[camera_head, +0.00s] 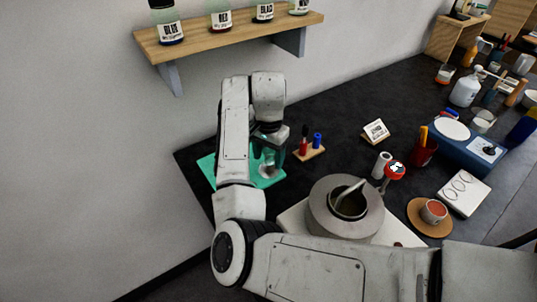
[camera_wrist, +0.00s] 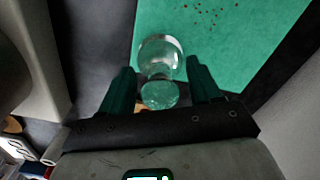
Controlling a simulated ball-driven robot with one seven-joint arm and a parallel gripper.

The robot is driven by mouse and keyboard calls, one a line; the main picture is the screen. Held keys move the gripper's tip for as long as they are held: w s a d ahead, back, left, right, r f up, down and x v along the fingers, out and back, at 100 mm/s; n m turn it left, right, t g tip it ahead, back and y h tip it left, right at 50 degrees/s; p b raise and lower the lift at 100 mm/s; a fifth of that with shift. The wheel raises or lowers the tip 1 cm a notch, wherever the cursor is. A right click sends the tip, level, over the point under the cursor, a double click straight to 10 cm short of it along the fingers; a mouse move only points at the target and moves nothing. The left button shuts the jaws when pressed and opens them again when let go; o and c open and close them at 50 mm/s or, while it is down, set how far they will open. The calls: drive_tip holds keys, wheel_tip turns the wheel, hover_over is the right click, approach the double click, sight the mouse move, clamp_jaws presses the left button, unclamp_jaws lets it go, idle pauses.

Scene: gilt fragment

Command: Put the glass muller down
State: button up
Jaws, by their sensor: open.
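The clear glass muller (camera_head: 267,171) is at the right part of the green mat (camera_head: 243,177) and appears to stand on it. In the wrist view the muller (camera_wrist: 160,52) shows its round clear body and a smaller greenish end nearer my gripper. My gripper (camera_wrist: 159,74) is open, with one dark green finger on each side of the muller and gaps visible between. In the head view my gripper (camera_head: 270,148) is above the muller and partly hides it. The green mat (camera_wrist: 220,40) carries small dark specks in the wrist view.
A small wooden stand (camera_head: 310,153) with red and blue pieces is just right of the muller. A grey round vessel (camera_head: 322,215) stands nearer. A wall shelf (camera_head: 220,36) with labelled jars is above. The dark tabletop (camera_head: 335,105) is clear behind the stand.

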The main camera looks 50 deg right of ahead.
wheel_tip(320, 180, up, 12)
drive_tip(key=shift+r+p, duration=0.2)
drive_tip(key=shift+p, duration=0.4)
idle(0.5)
